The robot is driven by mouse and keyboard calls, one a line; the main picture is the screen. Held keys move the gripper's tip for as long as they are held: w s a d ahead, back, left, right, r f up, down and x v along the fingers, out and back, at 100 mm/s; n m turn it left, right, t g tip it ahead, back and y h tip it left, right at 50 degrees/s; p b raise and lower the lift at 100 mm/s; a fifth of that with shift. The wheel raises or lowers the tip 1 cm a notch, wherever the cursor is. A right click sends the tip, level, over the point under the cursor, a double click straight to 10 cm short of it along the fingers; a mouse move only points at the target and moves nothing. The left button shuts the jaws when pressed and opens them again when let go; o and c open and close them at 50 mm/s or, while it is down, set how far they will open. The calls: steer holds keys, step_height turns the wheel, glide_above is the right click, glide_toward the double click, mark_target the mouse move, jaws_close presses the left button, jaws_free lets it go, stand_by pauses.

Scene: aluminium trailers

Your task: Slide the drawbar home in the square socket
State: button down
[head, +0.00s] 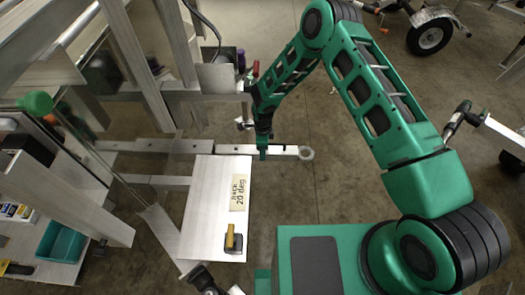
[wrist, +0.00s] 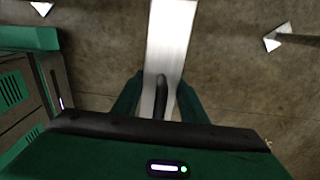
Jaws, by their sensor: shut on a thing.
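The drawbar (head: 285,150) is a pale metal bar lying across the picture in the head view, with a round whitish end at its right. Its left end meets the end of a greyer tube (head: 180,146), which looks like the square socket. I cannot tell whether the bar is inside it. My gripper (head: 263,152) points down on the bar, right of that joint, and is shut on it. In the wrist view the drawbar (wrist: 172,45) runs up from between the green fingers. The socket's mouth does not show clearly there.
A pale panel (head: 205,210) with a "20 deg" label and a yellow-handled block (head: 233,240) stands just in front of the bar. Aluminium frame posts (head: 150,60) crowd the left. A teal bin (head: 62,242) is at lower left. Floor right of the bar is clear.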

mark_target(241, 149)
steer(key=shift+w+a, duration=0.15)
steer(key=shift+a, duration=2.2)
steer(key=shift+w+a, duration=0.1)
steer(key=shift+a, duration=2.2)
stand_by(3.3)
